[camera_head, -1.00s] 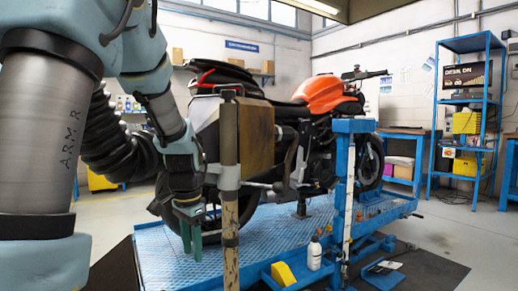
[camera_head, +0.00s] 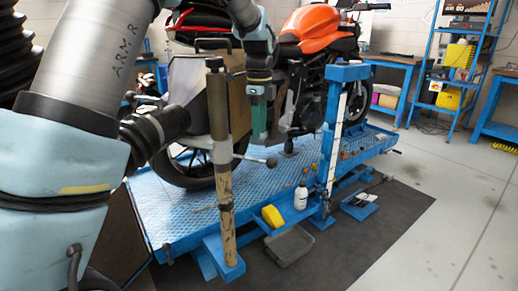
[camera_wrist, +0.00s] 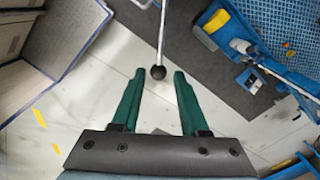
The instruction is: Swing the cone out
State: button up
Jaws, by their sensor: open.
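I cannot make out a cone in either view. A scuffed brown post (camera_head: 225,200) stands at the near edge of the blue lift. A thin metal lever with a black ball knob (camera_head: 271,162) sticks out to its right. My gripper (camera_head: 259,138), with green fingers, points down right of the post, above the knob in the head view. In the wrist view my gripper (camera_wrist: 158,80) is open and holds nothing. The knob (camera_wrist: 158,71) appears between its fingertips, and the rod (camera_wrist: 162,35) runs away upward. I cannot tell the depth between knob and fingers.
An orange motorcycle (camera_head: 313,24) stands on the blue lift (camera_head: 180,215), close behind my gripper. A blue upright (camera_head: 333,130), white bottle (camera_head: 300,197), yellow block (camera_head: 272,216) and grey tray (camera_head: 288,246) are to the right.

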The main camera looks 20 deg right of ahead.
aim_at(260, 160)
notch_tip(260, 160, down, 9)
jog(key=shift+r+p, duration=0.2)
jog(key=shift+p, duration=0.2)
jog(key=shift+c, duration=0.2)
grip_shut()
dwell(1.1)
